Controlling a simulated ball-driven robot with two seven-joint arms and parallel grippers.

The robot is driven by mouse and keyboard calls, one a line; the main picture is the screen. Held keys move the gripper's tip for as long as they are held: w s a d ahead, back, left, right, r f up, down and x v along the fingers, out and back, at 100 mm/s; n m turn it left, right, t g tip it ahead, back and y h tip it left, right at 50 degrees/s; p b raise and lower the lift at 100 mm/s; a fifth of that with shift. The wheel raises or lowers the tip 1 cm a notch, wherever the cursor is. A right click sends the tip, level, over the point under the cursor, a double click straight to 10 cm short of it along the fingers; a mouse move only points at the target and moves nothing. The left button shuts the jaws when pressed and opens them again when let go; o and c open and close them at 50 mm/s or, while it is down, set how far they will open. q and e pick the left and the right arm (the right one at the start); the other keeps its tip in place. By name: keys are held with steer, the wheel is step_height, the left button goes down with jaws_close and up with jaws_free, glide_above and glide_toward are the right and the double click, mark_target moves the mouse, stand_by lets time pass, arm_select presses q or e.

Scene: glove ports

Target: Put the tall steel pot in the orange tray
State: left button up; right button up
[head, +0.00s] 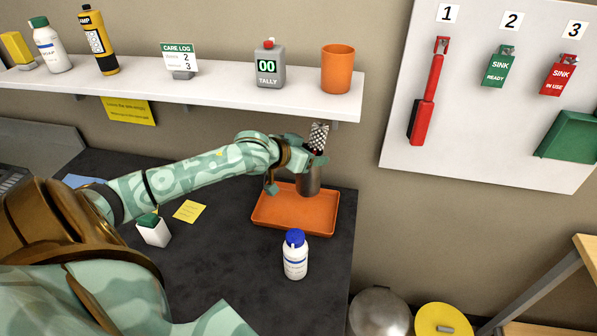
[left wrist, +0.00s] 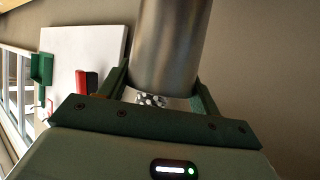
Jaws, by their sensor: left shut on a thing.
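The tall steel pot (head: 310,181) is a dark grey metal cylinder. My left gripper (head: 311,160) is shut on its upper part and holds it roughly upright. A black-and-white patterned thing (head: 319,134) sticks up at the pot's mouth. The orange tray (head: 293,227) lies on the dark counter, and the pot's lower end shows over its back right part. I cannot tell whether the pot touches the tray floor. In the left wrist view the pot (left wrist: 170,45) stands between my fingers. My right gripper is not in view.
A white bottle with a blue cap (head: 295,258) stands just in front of the tray. A white box with a green top (head: 153,230) and a yellow note (head: 189,211) are to the left. A white shelf (head: 215,97) overhangs the counter, with an orange cup (head: 338,69) on it.

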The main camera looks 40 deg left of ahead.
mark_target(308, 181)
arm_select(q)
step_height(308, 181, down, 10)
steer(key=shift+r+b, duration=0.1)
steer(key=shift+b, duration=1.05)
steer(key=shift+r, duration=0.1)
steer(key=o, duration=1.3)
steer(key=p+v, duration=0.3)
steer(key=v, duration=0.9)
steer(key=shift+p, duration=0.3)
